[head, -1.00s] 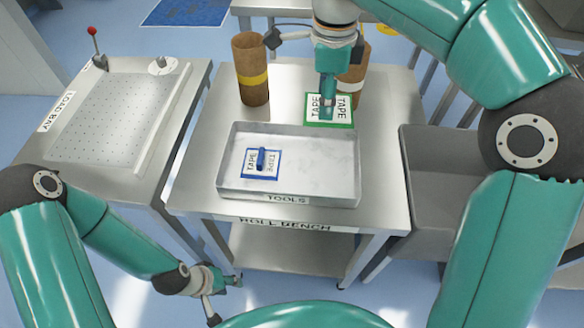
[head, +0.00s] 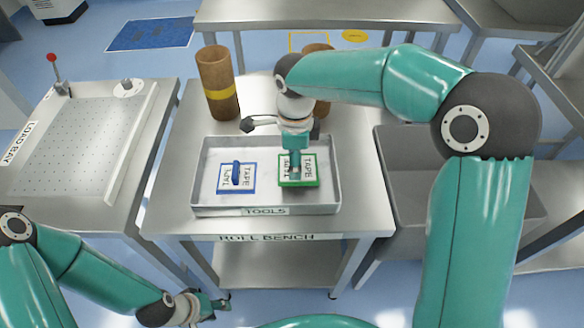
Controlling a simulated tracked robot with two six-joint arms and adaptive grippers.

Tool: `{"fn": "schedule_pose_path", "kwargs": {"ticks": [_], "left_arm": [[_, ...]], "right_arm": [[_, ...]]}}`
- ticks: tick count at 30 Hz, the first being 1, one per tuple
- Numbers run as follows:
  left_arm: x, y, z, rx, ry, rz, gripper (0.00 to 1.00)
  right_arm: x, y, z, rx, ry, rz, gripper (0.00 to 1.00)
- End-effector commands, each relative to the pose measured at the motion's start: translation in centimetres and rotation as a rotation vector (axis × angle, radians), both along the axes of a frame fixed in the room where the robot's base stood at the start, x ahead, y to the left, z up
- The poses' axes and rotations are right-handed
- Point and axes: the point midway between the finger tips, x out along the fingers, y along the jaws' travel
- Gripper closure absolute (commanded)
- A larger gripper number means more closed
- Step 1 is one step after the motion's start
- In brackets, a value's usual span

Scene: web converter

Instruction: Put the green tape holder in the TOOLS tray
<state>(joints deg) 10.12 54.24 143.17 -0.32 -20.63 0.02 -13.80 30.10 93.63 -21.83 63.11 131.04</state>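The green tape holder (head: 312,172), a green-edged plate with a white TAPE label, is inside the right half of the grey TOOLS tray (head: 325,209). It looks at or just above the tray floor; I cannot tell if it touches. My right gripper (head: 295,172) points down onto its middle, shut on it, and hides its grip. A blue tape holder (head: 247,182) with a blue upright grip lies in the tray's left half, beside the green one. My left gripper (head: 221,304) is empty with its fingers apart, low in front of the bench's left side.
The tray stands on the roll bench (head: 365,215). Two brown rolls stand behind it; the left one (head: 219,85) has a yellow band, the right one is mostly hidden by my arm. The LOAD BAY table (head: 100,207) is left, a grey bin (head: 400,150) right.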

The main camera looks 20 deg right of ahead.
Motion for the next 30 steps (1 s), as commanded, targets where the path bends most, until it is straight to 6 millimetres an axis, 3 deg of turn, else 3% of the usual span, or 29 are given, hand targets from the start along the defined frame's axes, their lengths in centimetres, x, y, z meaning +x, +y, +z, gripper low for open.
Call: {"fn": "schedule_pose_path", "kwargs": {"ticks": [6,17,18,21,30], "left_arm": [[0.0,0.0,-0.1,0.0,0.0,0.0,0.6],[0.0,0.0,-0.5,0.0,0.0,0.0,0.6],[0.0,0.0,-0.3,0.0,0.0,0.0,0.6],[0.0,0.0,-0.3,0.0,0.0,0.0,0.6],[0.0,0.0,-0.3,0.0,0.0,0.0,0.6]], "right_arm": [[0.0,0.0,-2.9,0.001,0.002,0.0,0.75],[0.0,0.1,-3.3,0.0,0.001,0.001,0.75],[0.0,0.1,-3.1,0.0,0.0,0.001,0.36],[0.0,0.1,-3.1,0.0,0.0,0.001,0.19],[0.0,0.1,-3.1,0.0,0.0,0.002,0.18]]}}
